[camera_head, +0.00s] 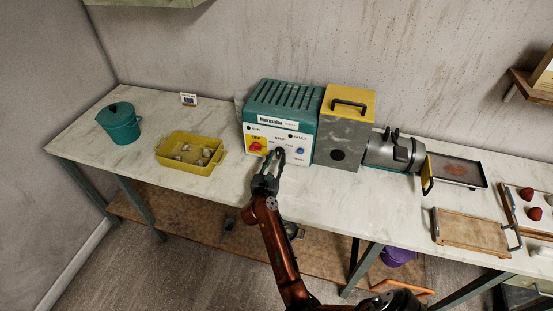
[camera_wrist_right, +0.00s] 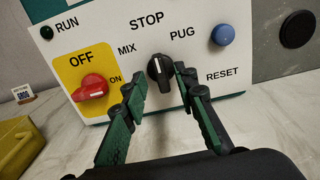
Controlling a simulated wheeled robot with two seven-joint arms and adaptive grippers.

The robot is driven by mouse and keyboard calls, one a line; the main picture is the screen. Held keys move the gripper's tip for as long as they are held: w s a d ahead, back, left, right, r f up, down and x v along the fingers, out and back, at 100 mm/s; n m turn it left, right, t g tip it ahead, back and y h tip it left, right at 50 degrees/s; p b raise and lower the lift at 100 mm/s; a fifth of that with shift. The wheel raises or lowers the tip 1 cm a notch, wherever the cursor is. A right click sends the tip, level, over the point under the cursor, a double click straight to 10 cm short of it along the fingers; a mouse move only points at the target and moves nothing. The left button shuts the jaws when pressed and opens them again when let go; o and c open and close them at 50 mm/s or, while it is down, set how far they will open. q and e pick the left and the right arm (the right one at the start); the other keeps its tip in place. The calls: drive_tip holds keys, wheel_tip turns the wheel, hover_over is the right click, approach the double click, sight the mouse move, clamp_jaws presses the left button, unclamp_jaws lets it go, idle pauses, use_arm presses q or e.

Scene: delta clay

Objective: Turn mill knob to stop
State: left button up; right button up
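The mill's front panel (camera_head: 277,145) is white, on a teal vented housing (camera_head: 284,100). In the right wrist view the black mill knob (camera_wrist_right: 160,72) sits below the word STOP, between the MIX and PUG labels. Its white mark points roughly up toward STOP; the exact angle is hard to tell. My right gripper (camera_head: 271,160) is at the panel. In the wrist view its green fingers (camera_wrist_right: 160,82) stand apart on either side of the knob. The right fingertip is very close to it; a gap shows at the left one. My left gripper is not in view.
A red switch (camera_wrist_right: 92,88) on a yellow OFF/ON plate is left of the knob; a blue RESET button (camera_wrist_right: 223,35) is right. A yellow tray (camera_head: 190,153) and teal pot (camera_head: 119,123) stand left. A grey box (camera_head: 342,145) with yellow top adjoins the mill.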

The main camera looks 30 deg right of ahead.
drive_tip(key=shift+d, duration=0.1)
drive_tip(key=shift+r, duration=0.1)
wheel_tip(320, 180, up, 10)
drive_tip(key=shift+f, duration=0.1)
idle(0.4)
idle(0.4)
